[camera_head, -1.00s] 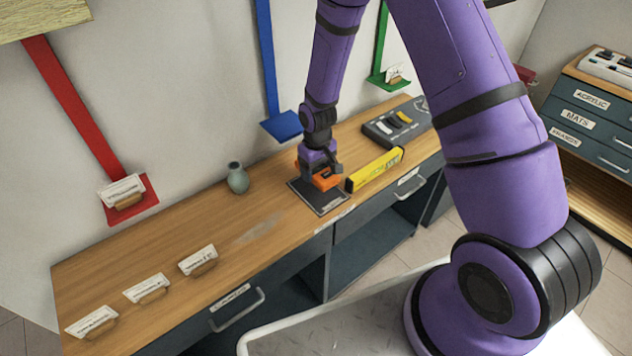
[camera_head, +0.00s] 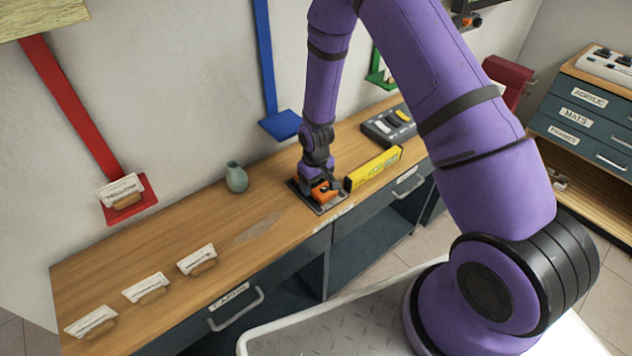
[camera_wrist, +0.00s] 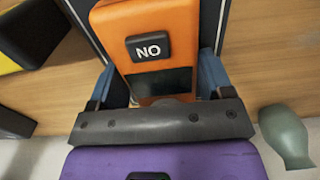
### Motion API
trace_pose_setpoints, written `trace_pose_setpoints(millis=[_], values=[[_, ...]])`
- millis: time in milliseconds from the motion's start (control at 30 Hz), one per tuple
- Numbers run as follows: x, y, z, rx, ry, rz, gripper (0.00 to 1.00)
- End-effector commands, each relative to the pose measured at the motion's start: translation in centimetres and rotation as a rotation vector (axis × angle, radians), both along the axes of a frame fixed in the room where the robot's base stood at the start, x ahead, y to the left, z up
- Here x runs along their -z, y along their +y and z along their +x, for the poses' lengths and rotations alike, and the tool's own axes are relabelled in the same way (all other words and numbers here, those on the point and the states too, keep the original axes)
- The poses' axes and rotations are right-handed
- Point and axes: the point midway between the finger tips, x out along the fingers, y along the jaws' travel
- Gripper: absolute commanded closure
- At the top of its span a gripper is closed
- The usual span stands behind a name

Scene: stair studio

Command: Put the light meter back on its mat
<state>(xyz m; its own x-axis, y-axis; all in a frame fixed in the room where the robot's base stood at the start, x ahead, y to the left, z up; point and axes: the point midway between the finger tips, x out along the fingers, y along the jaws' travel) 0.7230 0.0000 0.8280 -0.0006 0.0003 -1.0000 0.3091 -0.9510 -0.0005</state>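The light meter (camera_wrist: 158,50) is an orange block with a dark "NO" button and a dark window, seen close up in the wrist view. In the head view the light meter (camera_head: 323,191) is low over the dark mat (camera_head: 301,188), at or very near its surface. The meter's underside is hidden.
A yellow level (camera_head: 374,168) stands just right of the mat. A black tray (camera_head: 388,127) is behind it. A grey-green vase (camera_head: 236,177) stands to the left. Several label cards (camera_head: 147,287) line the left front. The bench between vase and cards is clear.

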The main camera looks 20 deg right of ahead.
Motion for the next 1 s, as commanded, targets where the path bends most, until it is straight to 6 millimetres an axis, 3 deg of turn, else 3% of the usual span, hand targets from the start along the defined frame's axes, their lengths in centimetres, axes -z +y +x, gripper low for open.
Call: trace_pose_setpoints(millis=[33, 100, 467, 1000], values=[[0.0, 0.0, 0.0, 0.000, 0.000, 0.000, 0.14], [0.0, 0.0, 0.0, 0.000, 0.000, 0.000, 0.05], [-0.6, 0.0, 0.0, 0.000, -0.001, 0.000, 0.05], [-9.4, 0.0, 0.1, 0.000, -0.004, 0.001, 0.05]])
